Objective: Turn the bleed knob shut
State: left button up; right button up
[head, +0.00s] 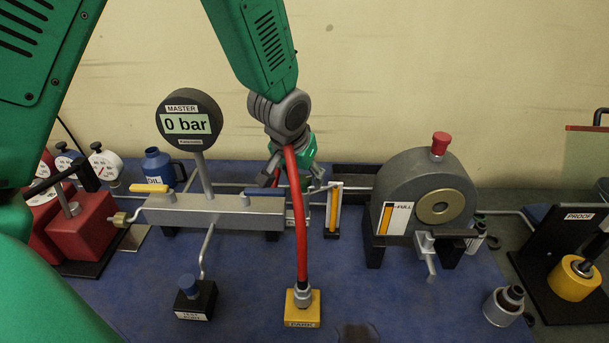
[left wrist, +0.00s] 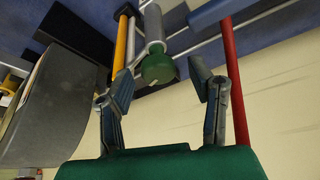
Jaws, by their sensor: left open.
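A green knob (left wrist: 158,68) with a small white mark, which looks like the bleed knob, sits on the end of a grey cylindrical body in the left wrist view. My left gripper (left wrist: 162,82) is open, with one finger on each side of the knob and visible gaps to it. In the head view my left gripper (head: 289,178) points down at the right end of the grey manifold (head: 215,212), behind the red hose. The knob cannot be made out there, hidden by the gripper and hose. My right gripper is not in view.
The red hose (head: 299,235) rises from the yellow PARK block (head: 302,310) close beside the gripper. A yellow-marked gauge strip (head: 334,208) and a grey drum housing (head: 395,195) stand to the right. The master gauge (head: 188,115) reads 0 bar. The blue mat's front is partly clear.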

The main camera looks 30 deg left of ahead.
pick_arm(q)
jog(key=shift+w+f, duration=0.1)
jog(key=shift+f, duration=0.2)
jog(key=shift+w+f, duration=0.1)
jog(key=shift+w, duration=0.05)
grip_shut()
